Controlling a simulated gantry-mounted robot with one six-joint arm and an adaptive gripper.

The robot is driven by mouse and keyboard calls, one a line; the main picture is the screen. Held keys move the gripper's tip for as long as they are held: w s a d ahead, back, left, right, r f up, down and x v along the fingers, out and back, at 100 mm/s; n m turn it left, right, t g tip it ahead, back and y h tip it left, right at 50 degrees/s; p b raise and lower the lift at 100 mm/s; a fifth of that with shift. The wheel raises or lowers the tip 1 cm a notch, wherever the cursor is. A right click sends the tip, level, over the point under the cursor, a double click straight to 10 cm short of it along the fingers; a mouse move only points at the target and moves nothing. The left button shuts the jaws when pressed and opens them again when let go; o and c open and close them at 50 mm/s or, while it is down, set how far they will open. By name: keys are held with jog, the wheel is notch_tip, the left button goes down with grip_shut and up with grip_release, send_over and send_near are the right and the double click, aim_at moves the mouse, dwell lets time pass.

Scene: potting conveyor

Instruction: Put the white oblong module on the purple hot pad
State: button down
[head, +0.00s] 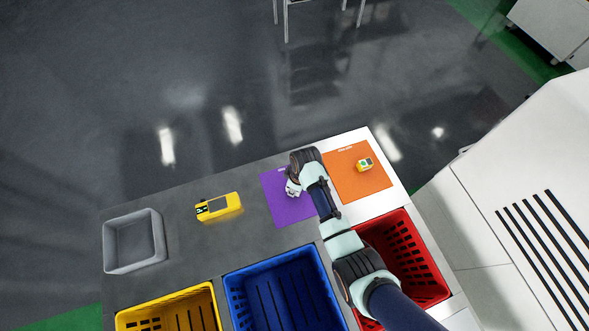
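The purple hot pad (280,207) lies flat on the table, left of the orange pad. My gripper (292,190) is over the purple pad's upper right part, and my arm covers the pad's right edge. Small white and dark shapes show at the gripper's end. I cannot tell whether any of them is the white oblong module, or whether the fingers are open or shut. No white oblong module shows clearly elsewhere.
A yellow device (230,204) lies left of the purple pad. A small yellow, green and white block (365,164) is on the orange pad (352,188). A grey tray (107,255) stands far left. Yellow (122,321), blue (232,276) and red (404,214) bins line the front.

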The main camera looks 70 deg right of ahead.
jog(key=shift+f, duration=0.1)
jog(key=c, duration=0.8)
grip_release()
jog(key=shift+o, duration=0.2)
notch_tip(320, 180, up, 12)
jog(key=s+p, duration=0.1)
jog(key=p, duration=0.1)
jog(key=shift+s, duration=0.4)
jog(key=shift+a, duration=0.1)
